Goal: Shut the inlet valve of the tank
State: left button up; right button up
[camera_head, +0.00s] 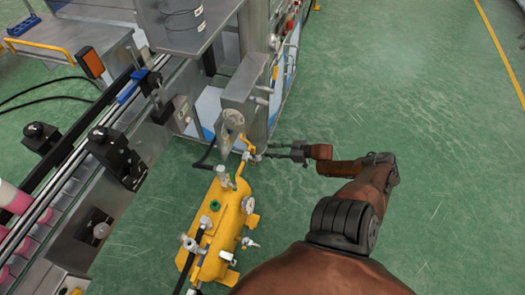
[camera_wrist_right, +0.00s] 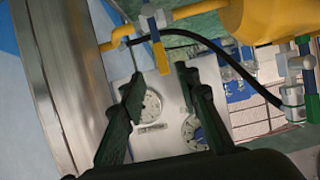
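The yellow tank (camera_head: 232,215) stands on the floor below the steel machine in the head view, and part of it shows at the upper right of the right wrist view (camera_wrist_right: 275,18). A valve with a yellow lever (camera_wrist_right: 157,48) sits on the thin yellow pipe (camera_wrist_right: 190,11); the lever lies roughly crosswise to the pipe. My right gripper (camera_head: 272,150) reaches in from the right, close to the valve (camera_head: 250,152) at the pipe. In the wrist view its fingers (camera_wrist_right: 158,88) are apart with nothing between them, and the lever appears beyond their tips. My left gripper is out of view.
A steel machine cabinet (camera_head: 240,95) rises just behind the pipe. A conveyor (camera_head: 75,160) with pink and white cans (camera_head: 14,197) runs along the left. A black hose (camera_wrist_right: 255,90) passes near the valve. Green floor (camera_head: 400,100) is open on the right.

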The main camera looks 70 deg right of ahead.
jog(key=shift+v, duration=2.1)
